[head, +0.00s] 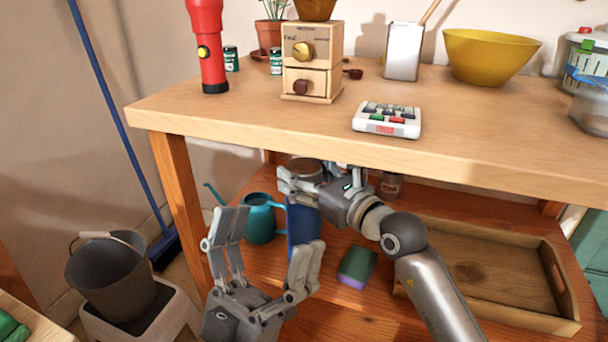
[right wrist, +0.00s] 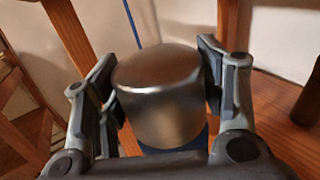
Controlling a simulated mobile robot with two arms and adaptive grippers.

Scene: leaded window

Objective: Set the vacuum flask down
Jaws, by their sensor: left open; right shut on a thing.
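The vacuum flask has a blue body (head: 303,222) and a brushed metal cap, and stands about upright over the lower wooden shelf (head: 330,310) in the head view. My right gripper (head: 302,186) is shut on it near the top. In the right wrist view the metal cap (right wrist: 160,95) sits between the two fingers. The flask's bottom is hidden behind my left gripper, so I cannot tell if it touches the shelf. My left gripper (head: 267,232) is open and empty, in front of the flask.
A teal watering can (head: 260,220) is left of the flask. A green and purple sponge (head: 357,267) and a wooden tray (head: 490,265) are to its right. The tabletop (head: 240,115) overhangs the shelf. A bucket (head: 110,275) stands at far left.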

